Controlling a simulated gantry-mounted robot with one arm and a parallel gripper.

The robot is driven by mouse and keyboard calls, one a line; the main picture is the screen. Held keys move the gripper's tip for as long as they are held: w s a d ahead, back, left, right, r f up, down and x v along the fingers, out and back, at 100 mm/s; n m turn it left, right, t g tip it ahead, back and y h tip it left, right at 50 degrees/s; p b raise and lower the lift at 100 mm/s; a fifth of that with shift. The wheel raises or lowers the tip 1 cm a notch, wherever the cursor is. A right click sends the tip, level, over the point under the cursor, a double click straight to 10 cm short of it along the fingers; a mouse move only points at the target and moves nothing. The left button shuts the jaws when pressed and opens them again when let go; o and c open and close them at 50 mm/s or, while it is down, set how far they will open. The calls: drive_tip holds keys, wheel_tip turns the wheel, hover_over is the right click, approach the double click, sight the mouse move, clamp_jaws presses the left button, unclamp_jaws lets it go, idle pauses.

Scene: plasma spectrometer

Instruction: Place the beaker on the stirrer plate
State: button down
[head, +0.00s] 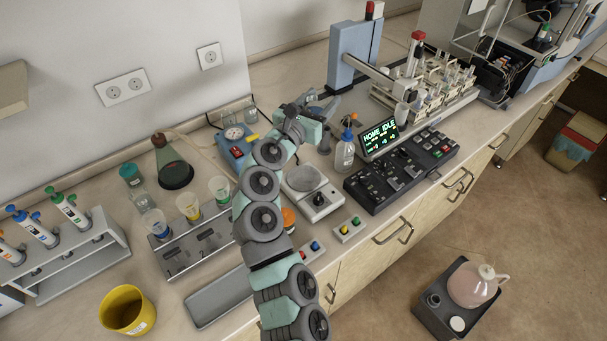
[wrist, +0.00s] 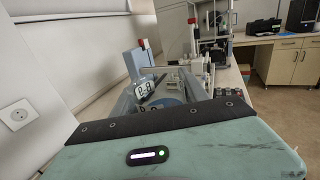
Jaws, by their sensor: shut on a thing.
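My gripper (head: 322,112) is raised over the back of the bench, behind the stirrer plate. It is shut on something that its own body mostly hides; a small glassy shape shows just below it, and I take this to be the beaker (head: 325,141). The stirrer plate (head: 306,179), a pale unit with a round grey top and a black knob, stands in front of the gripper, partly behind my arm. Its visible top is bare. In the wrist view the gripper's teal body fills the bottom, and the held thing cannot be made out clearly.
A wash bottle (head: 344,153) and black control panel (head: 402,166) stand right of the stirrer plate. A blue gauge unit (head: 236,143) is at its left. A rack with cups (head: 196,240), a flask (head: 175,172) and a yellow bucket (head: 127,310) are farther left. A button box (head: 349,229) is in front.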

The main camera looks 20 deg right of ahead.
drive_tip(key=shift+w+a+f+g, duration=0.2)
drive_tip(key=shift+w+g, duration=0.1)
drive_tip(key=shift+w, duration=0.15)
drive_tip(key=m+b, duration=0.1)
drive_tip(key=b, duration=0.5)
hover_over(310, 171)
drive_tip(key=shift+g+h, duration=0.3)
drive_tip(key=shift+h, duration=0.1)
wheel_tip(310, 171, down, 22)
drive_tip(key=shift+a+r, duration=0.1)
drive_tip(key=shift+r, duration=0.1)
drive_tip(key=shift+f+b, duration=0.15)
drive_tip(key=shift+b, duration=0.15)
drive_tip(key=c, duration=0.6)
unclamp_jaws()
